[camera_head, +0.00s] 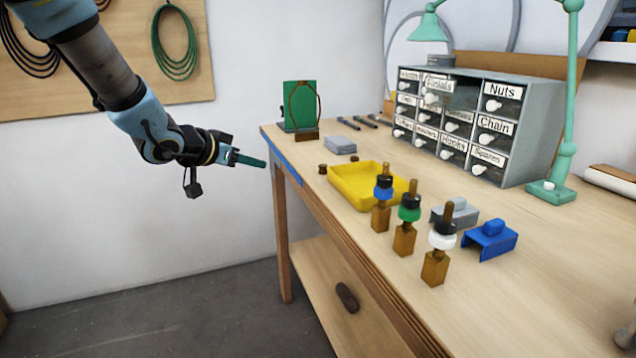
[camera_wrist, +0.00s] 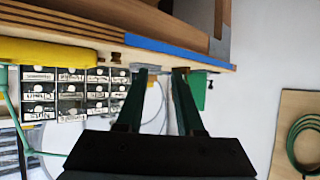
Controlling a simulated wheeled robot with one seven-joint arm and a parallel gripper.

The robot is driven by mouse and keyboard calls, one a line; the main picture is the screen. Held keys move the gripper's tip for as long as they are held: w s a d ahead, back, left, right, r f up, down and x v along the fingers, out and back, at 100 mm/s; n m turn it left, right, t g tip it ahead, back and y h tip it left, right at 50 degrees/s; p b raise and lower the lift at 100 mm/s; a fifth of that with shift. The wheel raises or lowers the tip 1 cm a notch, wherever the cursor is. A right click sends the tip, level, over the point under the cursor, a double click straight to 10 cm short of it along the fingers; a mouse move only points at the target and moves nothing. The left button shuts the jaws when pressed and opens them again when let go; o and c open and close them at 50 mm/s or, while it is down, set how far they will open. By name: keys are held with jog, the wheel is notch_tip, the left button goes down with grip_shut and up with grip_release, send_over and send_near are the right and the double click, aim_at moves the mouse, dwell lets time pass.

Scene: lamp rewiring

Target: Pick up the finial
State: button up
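No part is plainly marked as the finial. Two small dark brown knobs stand on the bench near its far left edge, one by the yellow tray's corner (camera_head: 322,169) and one behind the tray (camera_head: 354,158). Small dark knobs also show in the wrist view, left of the fingers (camera_wrist: 116,57). A drawer labelled Finials (camera_head: 437,86) is in the top row of the grey cabinet; its front seems to stand forward, and its contents are hidden. My gripper (camera_head: 262,163) is in the air left of the bench's far corner. In the wrist view my gripper (camera_wrist: 161,71) has its fingers apart, with nothing between them.
The yellow tray (camera_head: 345,190) lies mid-bench. Three brown posts with blue, green (camera_head: 405,235) and white collars stand near the front edge. A green-backed stand (camera_head: 300,105) is at the far corner. A green lamp (camera_head: 565,150) stands right of the cabinet. A dark object (camera_head: 347,297) lies on the lower shelf.

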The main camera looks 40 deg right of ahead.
aim_at(320, 167)
jog(key=shift+s+d+f+m+g+h+p, duration=0.2)
jog(key=shift+s+d+f+m+g, duration=0.45)
jog(key=shift+d, duration=1.95)
jog(key=shift+s+d+f+m+g+h+p, duration=0.3)
jog(key=shift+s+d+f, duration=0.7)
jog(key=shift+d, duration=1.55)
jog(key=shift+s+d+f+m+g+h, duration=0.55)
jog(key=shift+s+d, duration=0.55)
jog(key=shift+d, duration=1.5)
jog(key=shift+r+y, duration=0.15)
jog(key=shift+y, duration=0.1)
grip_shut()
